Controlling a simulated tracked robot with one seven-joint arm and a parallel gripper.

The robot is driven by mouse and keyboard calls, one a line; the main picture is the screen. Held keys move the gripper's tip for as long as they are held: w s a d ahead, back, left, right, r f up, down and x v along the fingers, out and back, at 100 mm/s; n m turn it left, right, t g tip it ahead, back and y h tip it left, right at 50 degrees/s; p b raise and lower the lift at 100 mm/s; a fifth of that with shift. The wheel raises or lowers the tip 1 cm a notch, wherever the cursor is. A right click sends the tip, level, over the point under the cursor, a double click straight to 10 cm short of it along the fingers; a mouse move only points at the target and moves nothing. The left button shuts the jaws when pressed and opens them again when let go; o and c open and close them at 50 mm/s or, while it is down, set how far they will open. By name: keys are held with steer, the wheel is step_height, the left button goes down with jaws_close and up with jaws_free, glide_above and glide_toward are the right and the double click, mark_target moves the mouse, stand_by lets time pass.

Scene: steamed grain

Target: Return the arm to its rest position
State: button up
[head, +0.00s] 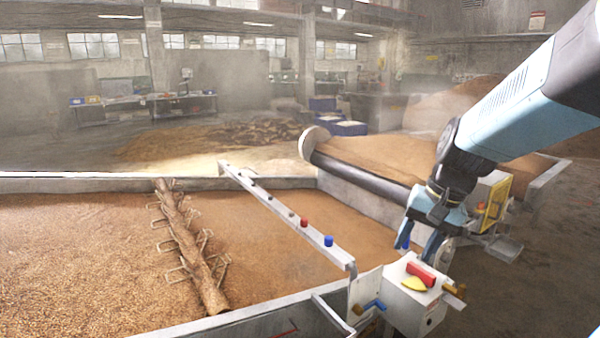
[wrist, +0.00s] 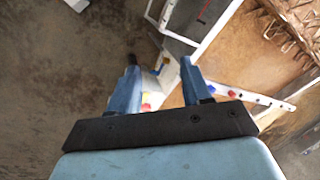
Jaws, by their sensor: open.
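My light-blue arm reaches in from the upper right of the head view. My gripper (head: 420,240) hangs from it, pointing down, above and just behind a white control box (head: 418,302). In the wrist view the two blue fingers of my gripper (wrist: 160,85) stand well apart, with nothing held between them. The white box top, with a red piece (head: 420,273) and a yellow piece (head: 413,284), lies close below the fingers in the head view. Whether the gripper touches the box cannot be told.
A grey rail (head: 285,212) with coloured knobs spans the grain bed (head: 80,260), where a log-like bar (head: 188,245) with metal loops lies. A second grain bin with a dark roller (head: 360,178) stands behind my gripper. Bare floor (head: 530,285) lies at the right.

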steer(key=s+r+n+t+h, duration=0.2)
steer(key=s+r+n+t, duration=0.2)
steer(key=s+r, duration=0.3)
steer(key=shift+s+d+r+h, duration=0.3)
steer(key=shift+s+d, duration=0.15)
steer(key=shift+s, duration=0.15)
